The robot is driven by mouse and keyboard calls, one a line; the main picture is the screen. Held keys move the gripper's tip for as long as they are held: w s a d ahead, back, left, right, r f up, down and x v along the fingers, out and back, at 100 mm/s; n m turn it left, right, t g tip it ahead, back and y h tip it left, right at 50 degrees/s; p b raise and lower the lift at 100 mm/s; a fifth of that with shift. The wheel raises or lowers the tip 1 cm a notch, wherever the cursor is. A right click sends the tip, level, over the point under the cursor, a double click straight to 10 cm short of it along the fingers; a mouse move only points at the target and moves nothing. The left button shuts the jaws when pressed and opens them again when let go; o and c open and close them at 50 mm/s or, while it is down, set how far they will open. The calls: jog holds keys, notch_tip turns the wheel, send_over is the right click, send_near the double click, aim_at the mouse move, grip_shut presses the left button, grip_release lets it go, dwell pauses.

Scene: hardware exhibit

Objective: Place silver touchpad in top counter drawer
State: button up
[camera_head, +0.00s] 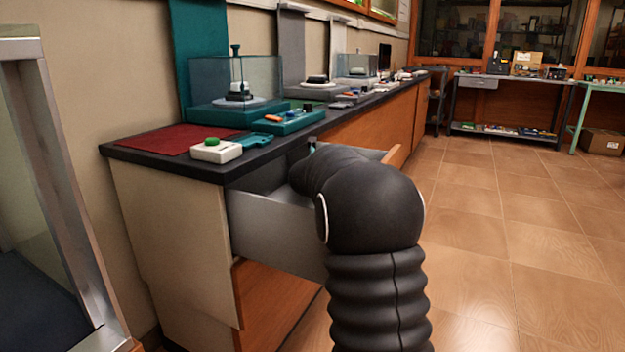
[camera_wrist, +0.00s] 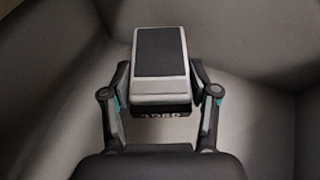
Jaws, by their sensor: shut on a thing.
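The silver touchpad (camera_wrist: 160,92), a small silver block with a dark top pad, is held between the two fingers of my gripper (camera_wrist: 160,97) in the wrist view. My gripper is shut on it. Grey drawer walls and floor surround it in that view; whether the touchpad touches the floor I cannot tell. In the head view the top counter drawer (camera_head: 275,230) stands open under the black counter top. My black arm reaches over its side and into it. The arm hides the touchpad, most of the gripper and much of the drawer's inside there.
The black counter top (camera_head: 270,150) overhangs the drawer's back. On it are a red mat (camera_head: 178,139), a white device with a green button (camera_head: 216,151), a teal tray (camera_head: 289,122) and a glass case (camera_head: 238,85). The tiled floor (camera_head: 520,230) at right is clear.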

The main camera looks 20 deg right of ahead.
jog(key=shift+f+b, duration=0.35)
jog(key=shift+f, duration=0.1)
jog(key=o, duration=1.2)
jog(key=shift+r, duration=0.1)
jog(key=shift+r+p, duration=0.55)
jog(key=shift+p, duration=0.15)
jog(key=shift+s+a+r, duration=0.15)
jog(key=shift+s+r, duration=0.1)
jog(key=v, duration=1.1)
jog(key=shift+s+a+f+p, duration=0.1)
jog(key=shift+s+a+p, duration=0.1)
jog(key=shift+p, duration=0.1)
